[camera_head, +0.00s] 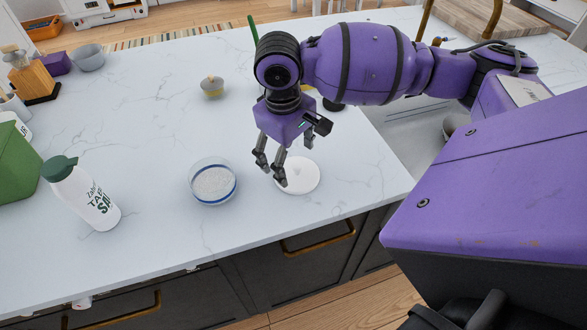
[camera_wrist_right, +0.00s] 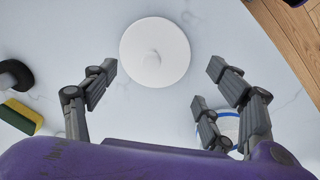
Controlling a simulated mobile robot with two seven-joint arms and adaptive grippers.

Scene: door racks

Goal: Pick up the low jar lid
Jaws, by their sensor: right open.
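The low jar lid (camera_head: 304,176) is a white round disc with a small raised knob. It lies flat on the marble counter near the front edge. In the right wrist view the lid (camera_wrist_right: 155,52) sits just beyond my fingertips, its knob near the middle. My right gripper (camera_head: 270,172) is open and empty, pointing down over the left side of the lid. Its spread fingers (camera_wrist_right: 157,75) also show in the right wrist view, with the lid not between them. A low glass jar with a blue band (camera_head: 212,182) stands to the left of the lid. My left gripper does not show.
A white bottle with a green cap (camera_head: 85,195) and a green bin (camera_head: 18,165) stand at the left. A sponge (camera_wrist_right: 21,116) lies near a dark round object (camera_wrist_right: 14,75). The sink is to the right.

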